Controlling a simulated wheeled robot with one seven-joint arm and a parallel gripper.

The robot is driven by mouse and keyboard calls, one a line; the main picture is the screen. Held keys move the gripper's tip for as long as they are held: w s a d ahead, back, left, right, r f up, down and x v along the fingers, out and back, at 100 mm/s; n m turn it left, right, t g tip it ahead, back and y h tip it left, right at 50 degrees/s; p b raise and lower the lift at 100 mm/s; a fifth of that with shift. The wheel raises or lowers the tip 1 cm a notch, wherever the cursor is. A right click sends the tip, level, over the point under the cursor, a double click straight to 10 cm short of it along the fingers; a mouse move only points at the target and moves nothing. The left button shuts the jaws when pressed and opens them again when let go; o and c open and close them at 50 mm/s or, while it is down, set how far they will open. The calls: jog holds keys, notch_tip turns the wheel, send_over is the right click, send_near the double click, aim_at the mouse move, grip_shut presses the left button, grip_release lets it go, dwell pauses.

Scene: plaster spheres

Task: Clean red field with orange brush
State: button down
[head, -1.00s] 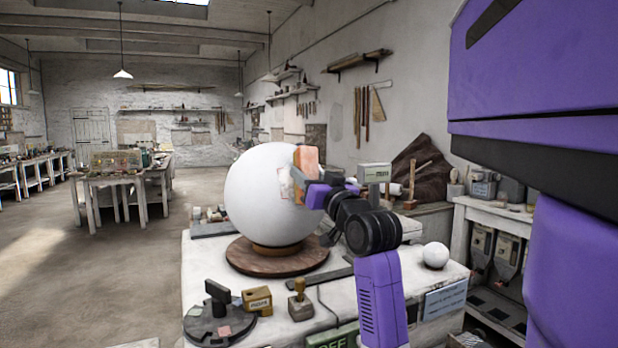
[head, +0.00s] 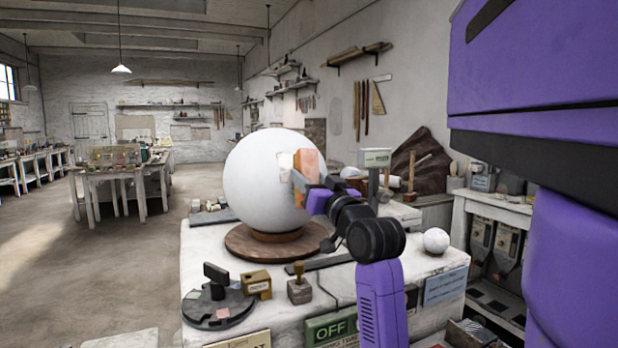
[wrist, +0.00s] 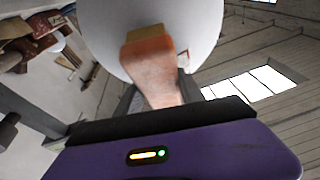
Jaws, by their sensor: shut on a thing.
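The big white plaster sphere (head: 252,190) stands on a round brown wooden base (head: 250,247) on the worktable. My gripper (head: 303,187) is at the sphere's right side, shut on the orange brush (head: 309,163). The brush's pale tip (head: 284,166) is at the sphere's surface; I cannot tell how firmly it touches. In the wrist view the orange brush (wrist: 153,72) sticks out between the fingers, its tan end (wrist: 145,34) overlapping the sphere (wrist: 182,20).
The white worktable (head: 210,262) carries a dark round stand (head: 217,310), a yellowish block (head: 256,284), a stamp-like tool (head: 299,287) and a small white ball (head: 436,241). An OFF sign (head: 331,328) is on its front. Open floor lies to the left.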

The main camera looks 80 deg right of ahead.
aim_at(311, 165)
jog(key=shift+r, duration=0.1)
jog(key=shift+w+d+r+p, duration=0.1)
jog(key=shift+d+r+p, duration=0.15)
jog(key=shift+r+p, duration=0.4)
jog(key=shift+w+d+r+p, duration=0.1)
jog(key=shift+d+r+p, duration=0.1)
jog(key=shift+r+p, duration=0.45)
jog(key=shift+w+d+r+p, duration=0.1)
jog(key=shift+d+r+p, duration=0.15)
jog(key=shift+r+p, duration=0.4)
jog(key=shift+s+a+f+b, duration=0.3)
jog(key=shift+a+f+b, duration=0.05)
jog(key=shift+f+b, duration=0.15)
jog(key=shift+s+a+f, duration=0.3)
jog(key=shift+a, duration=0.15)
jog(key=shift+w+d+f+b, duration=0.2)
jog(key=shift+w+d+b, duration=0.1)
jog(key=shift+w+d, duration=0.2)
